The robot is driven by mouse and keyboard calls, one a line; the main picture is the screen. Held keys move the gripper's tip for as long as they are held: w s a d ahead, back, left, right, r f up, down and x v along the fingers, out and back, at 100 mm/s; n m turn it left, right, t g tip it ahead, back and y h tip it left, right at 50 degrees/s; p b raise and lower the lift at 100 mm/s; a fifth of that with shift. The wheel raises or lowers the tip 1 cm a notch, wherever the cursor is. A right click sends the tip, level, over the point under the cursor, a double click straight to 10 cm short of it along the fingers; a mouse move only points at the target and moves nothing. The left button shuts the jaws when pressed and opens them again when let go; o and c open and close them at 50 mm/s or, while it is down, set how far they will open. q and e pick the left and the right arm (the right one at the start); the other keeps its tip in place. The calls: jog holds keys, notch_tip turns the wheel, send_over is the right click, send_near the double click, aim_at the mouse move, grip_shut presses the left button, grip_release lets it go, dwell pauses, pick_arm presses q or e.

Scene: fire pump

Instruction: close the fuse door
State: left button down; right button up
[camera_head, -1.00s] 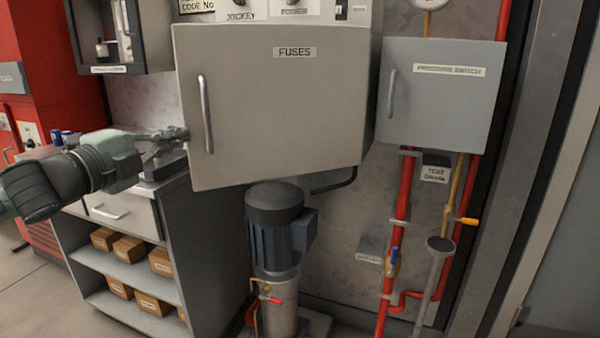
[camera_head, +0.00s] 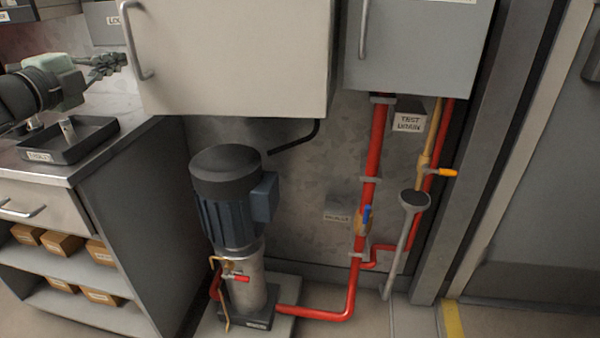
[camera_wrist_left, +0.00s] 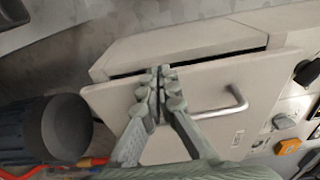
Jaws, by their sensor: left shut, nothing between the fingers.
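The fuse door (camera_head: 235,55) is a light grey panel with a vertical bar handle (camera_head: 138,45) near its left edge. Its top is cut off in the head view. In the left wrist view the fuse door (camera_wrist_left: 210,97) shows a dark gap between it and its box (camera_wrist_left: 180,45), so it stands slightly open. My left gripper (camera_head: 122,62) is shut and empty, just left of the door's handle edge. In the left wrist view its fingertips (camera_wrist_left: 160,72) are in front of the door near the gap; contact cannot be told. My right gripper is not in view.
A blue-black pump (camera_head: 235,200) stands below the door. Red pipes (camera_head: 372,160) run down the wall at right, under the pressure switch box (camera_head: 415,50). A counter with a black tray (camera_head: 68,140) and a shelf of boxes stands at left.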

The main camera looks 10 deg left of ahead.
pick_arm(q)
jog(key=shift+w+a, duration=0.1)
jog(key=shift+w, duration=0.6)
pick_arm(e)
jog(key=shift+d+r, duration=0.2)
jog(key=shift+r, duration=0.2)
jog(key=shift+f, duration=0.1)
